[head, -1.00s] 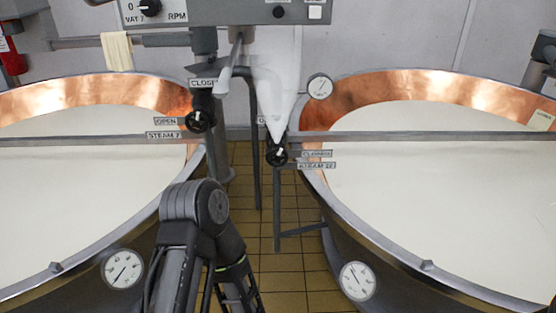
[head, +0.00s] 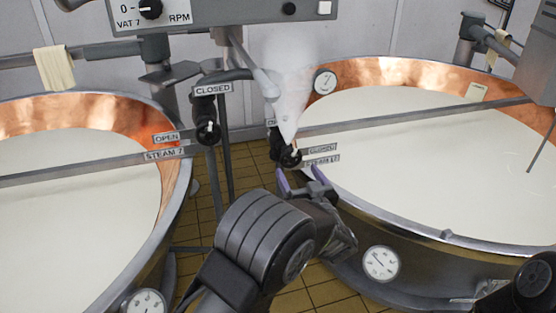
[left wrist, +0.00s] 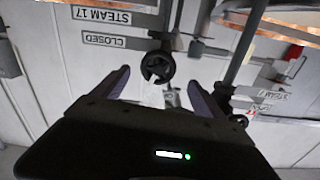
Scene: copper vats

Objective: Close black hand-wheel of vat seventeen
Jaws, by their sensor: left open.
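The black hand-wheel (head: 290,157) of vat seventeen sits on a pipe at the left rim of the right vat (head: 440,236), beside two small labels. In the left wrist view the same hand-wheel (left wrist: 157,67) shows round and dark, by plates reading STEAM 17 (left wrist: 102,15) and CLOSED (left wrist: 104,41). My left gripper (head: 301,178) is open and empty, with its purple fingers pointing at the wheel from just below. In the left wrist view the wheel appears between and beyond the fingertips, seemingly apart from them. My right gripper is not in view.
A white plume (head: 287,80) tapers down to the wheel. Vat seven's similar black hand-wheel (head: 207,132) is to the left, near a CLOSED plate (head: 213,88). The left vat (head: 165,235) flanks a narrow tiled floor gap (head: 245,165). A grey control box (head: 220,12) hangs above.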

